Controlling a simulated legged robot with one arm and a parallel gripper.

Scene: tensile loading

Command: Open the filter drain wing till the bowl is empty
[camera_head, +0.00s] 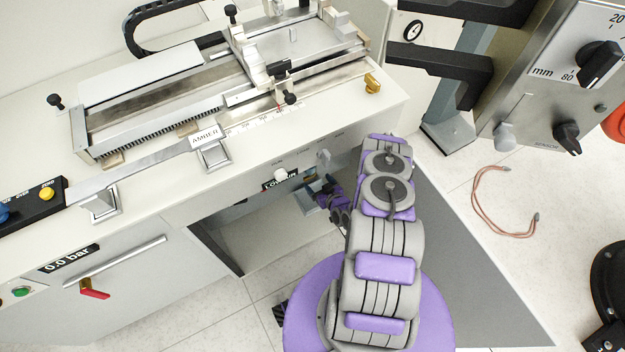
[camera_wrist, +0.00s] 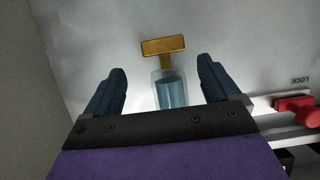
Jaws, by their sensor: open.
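My gripper (camera_wrist: 165,82) is open, with its two dark blue fingers spread apart in the wrist view. Between and beyond the fingers is a clear filter bowl (camera_wrist: 170,92) that holds bluish liquid. A brass-coloured wing (camera_wrist: 165,46) lies crosswise at the end of the bowl, joined by a short stem. The fingers appear apart from the bowl and the wing. The lower part of the bowl in the picture is hidden by my gripper's dark body. In the head view, my gripper (camera_head: 322,196) is small and partly dark beneath the bench edge; the bowl and wing cannot be made out there.
A red handle (camera_wrist: 297,109) on a bar, near the word LOCK, is close to the right finger in the wrist view. The bench (camera_head: 330,135) overhangs my gripper. A cabinet with a red lever (camera_head: 95,293) stands to the left. A cable (camera_head: 480,205) lies on the floor.

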